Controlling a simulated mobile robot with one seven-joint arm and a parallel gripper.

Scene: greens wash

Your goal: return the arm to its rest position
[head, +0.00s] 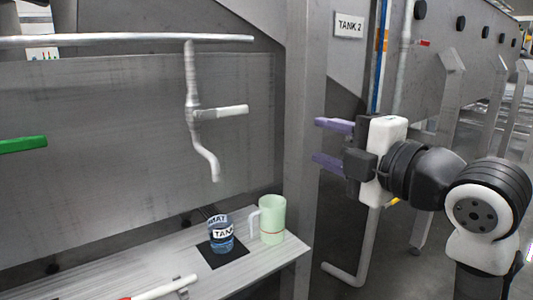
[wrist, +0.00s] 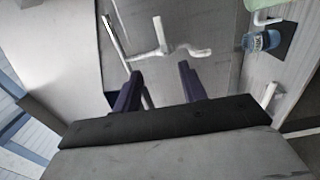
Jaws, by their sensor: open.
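My gripper (head: 325,146) is at the right of the head view, its two purple fingers apart and pointing left, with nothing between them. It hangs in free air to the right of the shelf and in front of the steel upright. In the wrist view the fingers (wrist: 160,90) also stand apart and empty. My arm runs from the gripper to the lower right of the head view.
A shelf (head: 285,258) holds a labelled blue bottle (head: 221,238) on a black pad and a pale green mug (head: 272,220). A tap with a white lever (head: 225,112) hangs above. A bent pipe (head: 345,275) stands below my gripper. A "TANK 2" sign (head: 349,25) is behind.

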